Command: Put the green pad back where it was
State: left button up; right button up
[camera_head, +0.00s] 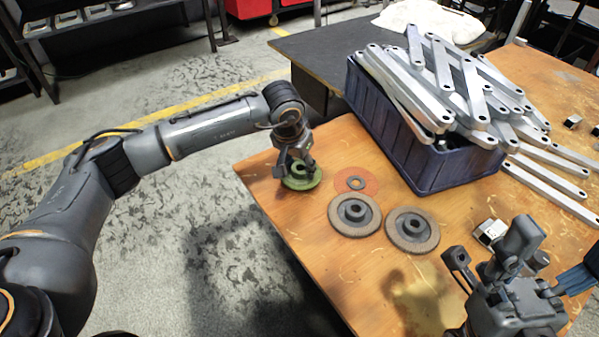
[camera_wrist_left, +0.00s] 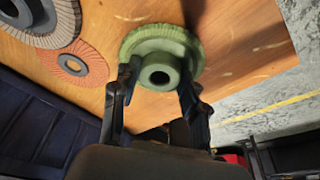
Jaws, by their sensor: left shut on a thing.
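The green pad (camera_head: 301,184) is a round disc with a raised hub, at the table's near-left corner in the head view. My left gripper (camera_head: 296,170) comes down over it and is shut on its hub. In the left wrist view the green pad (camera_wrist_left: 160,50) sits between the two fingers of my left gripper (camera_wrist_left: 155,88). The pad is level, on or just above the wood; I cannot tell which. My right gripper (camera_head: 490,252) is at the lower right, with its fingers apart and nothing between them.
An orange-red disc (camera_head: 369,181) and two grey-brown discs (camera_head: 354,215) (camera_head: 412,230) lie right of the pad. A blue crate (camera_head: 432,178) heaped with galvanized brackets (camera_head: 441,68) stands behind them. A small metal block (camera_head: 489,232) is near my right gripper. The table's left edge is close to the pad.

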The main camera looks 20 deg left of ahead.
pick_arm(q)
jog(key=shift+f, duration=0.8)
jog(key=shift+r, duration=0.15)
jog(key=o, duration=1)
jog(key=shift+f, duration=0.2)
jog(key=shift+r, duration=0.1)
